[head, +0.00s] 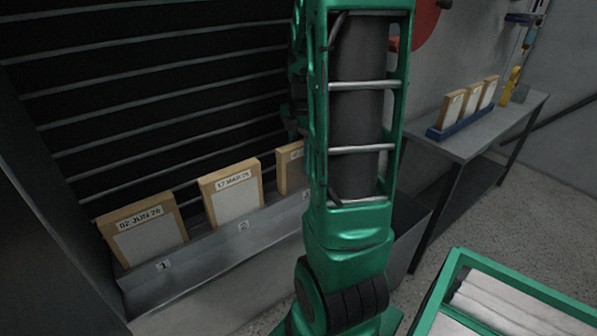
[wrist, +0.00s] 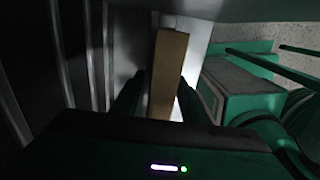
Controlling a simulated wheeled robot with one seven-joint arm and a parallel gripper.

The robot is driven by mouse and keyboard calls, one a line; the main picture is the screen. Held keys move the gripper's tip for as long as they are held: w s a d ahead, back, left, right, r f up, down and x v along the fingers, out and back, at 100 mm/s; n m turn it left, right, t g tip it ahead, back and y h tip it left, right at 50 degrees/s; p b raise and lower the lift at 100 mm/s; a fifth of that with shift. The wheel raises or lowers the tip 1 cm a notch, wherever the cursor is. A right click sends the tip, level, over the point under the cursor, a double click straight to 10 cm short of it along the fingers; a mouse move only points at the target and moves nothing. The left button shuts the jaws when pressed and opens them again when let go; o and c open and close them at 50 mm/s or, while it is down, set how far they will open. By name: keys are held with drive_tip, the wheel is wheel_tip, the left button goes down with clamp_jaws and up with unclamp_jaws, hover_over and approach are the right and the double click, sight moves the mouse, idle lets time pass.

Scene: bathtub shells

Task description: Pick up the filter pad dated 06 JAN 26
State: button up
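In the head view, a tan-framed filter pad labelled 02 JUN 26 (head: 142,230) stands in slot 1 of a grey rack. A second pad (head: 232,194), whose label seems to read 17 MAR 26, stands in slot 2. A third pad (head: 291,167) is partly hidden behind my arm, and I cannot read its date. In the wrist view, my gripper (wrist: 161,80) is open, with its dark fingers on either side of a tan pad edge (wrist: 170,50). A gap shows at the left finger. This pad's label is out of sight.
The grey rack (head: 215,250) runs along a dark slatted wall. At the right, a side table (head: 478,132) holds a blue holder (head: 462,122) with several tan-framed pads. A green-rimmed bin (head: 520,290) with white contents stands at the lower right.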

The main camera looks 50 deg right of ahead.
clamp_jaws()
drive_tip(key=shift+r, duration=0.1)
